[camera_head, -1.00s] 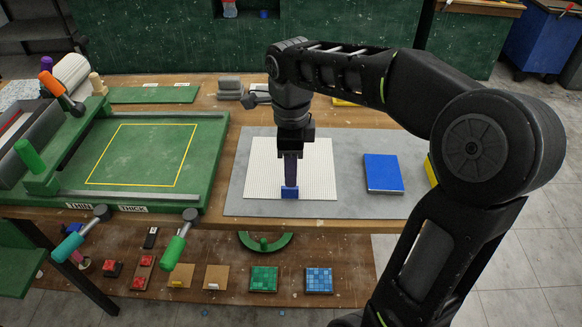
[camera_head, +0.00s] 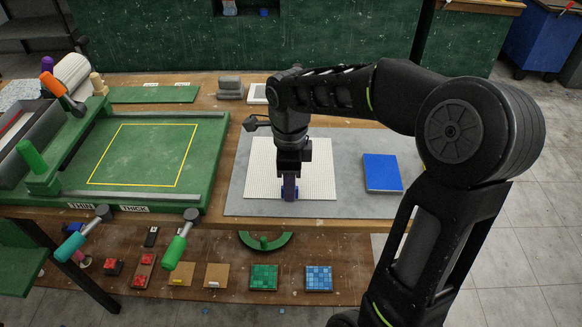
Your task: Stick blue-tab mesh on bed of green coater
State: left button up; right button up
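The white mesh sheet (camera_head: 262,165) lies flat on a grey mat, with its blue tab (camera_head: 283,193) at the front edge, mostly hidden by my gripper. My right gripper (camera_head: 289,195) points down right over the tab; whether its fingers are closed on it is too small to tell. The green coater (camera_head: 215,150) stands to the left, its bed (camera_head: 145,155) bare inside a yellow outline. My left gripper is not in view.
A blue block (camera_head: 382,172) lies on the grey mat (camera_head: 350,205) right of the mesh. Levers with green (camera_head: 173,252) and teal handles stick out at the coater's front. Several tile samples sit on the lower shelf.

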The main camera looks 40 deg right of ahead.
grip_shut()
dwell(0.4)
dwell(1.1)
